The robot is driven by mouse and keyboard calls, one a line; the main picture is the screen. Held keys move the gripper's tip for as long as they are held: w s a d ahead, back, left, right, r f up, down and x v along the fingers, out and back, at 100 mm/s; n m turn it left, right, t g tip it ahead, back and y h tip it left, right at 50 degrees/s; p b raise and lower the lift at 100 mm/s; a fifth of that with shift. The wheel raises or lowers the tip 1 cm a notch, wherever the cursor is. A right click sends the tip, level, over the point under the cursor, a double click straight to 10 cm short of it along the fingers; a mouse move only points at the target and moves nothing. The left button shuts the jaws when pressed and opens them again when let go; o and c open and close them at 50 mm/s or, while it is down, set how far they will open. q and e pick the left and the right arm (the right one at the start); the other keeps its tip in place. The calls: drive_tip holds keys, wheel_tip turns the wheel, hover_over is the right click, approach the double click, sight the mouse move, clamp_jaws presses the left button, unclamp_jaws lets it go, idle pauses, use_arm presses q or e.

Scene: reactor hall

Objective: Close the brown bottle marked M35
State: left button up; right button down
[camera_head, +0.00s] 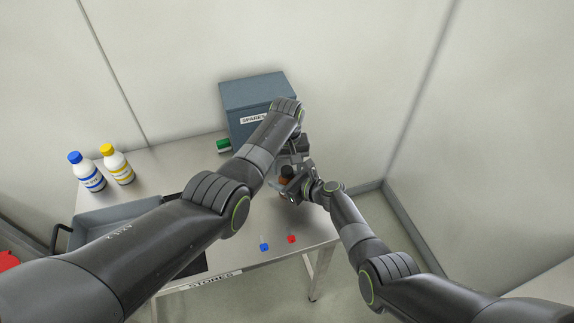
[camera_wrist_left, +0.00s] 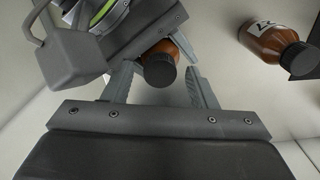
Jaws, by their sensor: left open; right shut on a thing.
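A brown bottle (camera_wrist_left: 184,43) with a dark round top (camera_wrist_left: 159,70) shows in the left wrist view; its label is hidden. My right gripper (camera_head: 290,183) is shut on this brown bottle, which shows small in the head view (camera_head: 286,181). My left gripper (camera_wrist_left: 160,72) is open, with one finger on each side of the dark top; I cannot tell whether they touch it. A second brown bottle (camera_wrist_left: 268,40) with a dark cap and a white label is at the upper right of the left wrist view; its mark is not fully readable.
A grey-blue box marked SPARES (camera_head: 255,95) stands at the back of the table. A blue-capped bottle (camera_head: 87,172) and a yellow-capped bottle (camera_head: 118,165) stand left. A grey tray (camera_head: 120,213) is at front left. A green item (camera_head: 223,145), a blue piece (camera_head: 264,246) and a red piece (camera_head: 291,239) are on the table.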

use_arm(q)
drive_tip(key=shift+r, duration=2.25)
drive_tip(key=shift+c, duration=0.3)
drive_tip(key=shift+r+n, duration=0.65)
drive_tip(key=shift+n, duration=0.45)
wheel_tip(320, 180, up, 2)
drive_tip(key=n, duration=0.4)
drive_tip(key=shift+r, duration=0.1)
drive_tip(key=shift+f, duration=4.05)
